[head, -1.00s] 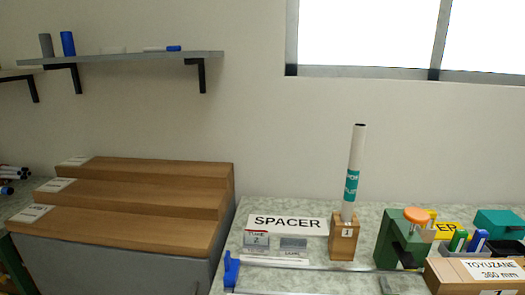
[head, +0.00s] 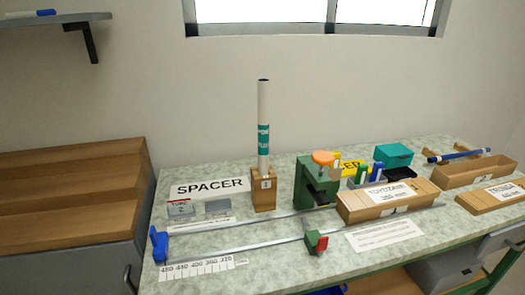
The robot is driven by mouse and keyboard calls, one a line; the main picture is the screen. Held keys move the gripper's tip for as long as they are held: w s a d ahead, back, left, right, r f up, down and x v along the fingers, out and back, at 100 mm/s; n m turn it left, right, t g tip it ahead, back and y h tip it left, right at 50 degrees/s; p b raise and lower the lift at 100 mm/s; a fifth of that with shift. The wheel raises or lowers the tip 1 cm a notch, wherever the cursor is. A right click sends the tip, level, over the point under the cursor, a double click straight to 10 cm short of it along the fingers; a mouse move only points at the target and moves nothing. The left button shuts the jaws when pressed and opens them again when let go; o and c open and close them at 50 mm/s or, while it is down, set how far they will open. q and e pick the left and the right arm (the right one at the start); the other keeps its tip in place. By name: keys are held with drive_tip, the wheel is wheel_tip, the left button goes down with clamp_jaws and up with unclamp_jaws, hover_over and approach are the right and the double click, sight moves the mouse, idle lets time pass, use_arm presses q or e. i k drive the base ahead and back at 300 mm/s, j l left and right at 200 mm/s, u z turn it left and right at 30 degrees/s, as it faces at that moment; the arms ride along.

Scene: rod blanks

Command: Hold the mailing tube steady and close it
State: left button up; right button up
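In the head view a white mailing tube (head: 263,112) with a teal label stands upright in a wooden block (head: 263,191) on the bench. Its top end looks open and dark. An orange round piece (head: 323,157) sits on top of a green stand (head: 316,184) to the right of the tube; I cannot tell whether it is a cap. Neither of my grippers is in view.
The speckled bench (head: 215,250) carries a rail with a blue end stop (head: 158,245) and a red-green slider (head: 316,242). A wooden box (head: 388,201), a teal box (head: 393,155) and a long tray (head: 474,172) stand right. Wooden steps (head: 70,200) are left.

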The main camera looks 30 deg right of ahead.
sight(264, 84)
drive_tip(key=z, duration=1.4)
drive_tip(key=u, duration=0.35)
drive_tip(key=l+u, duration=0.8)
drive_tip(key=k+l+u, duration=0.1)
drive_tip(key=l+u, duration=0.2)
drive_tip(key=l, duration=0.85)
drive_tip(key=k+l, duration=0.15)
drive_tip(key=l, duration=0.3)
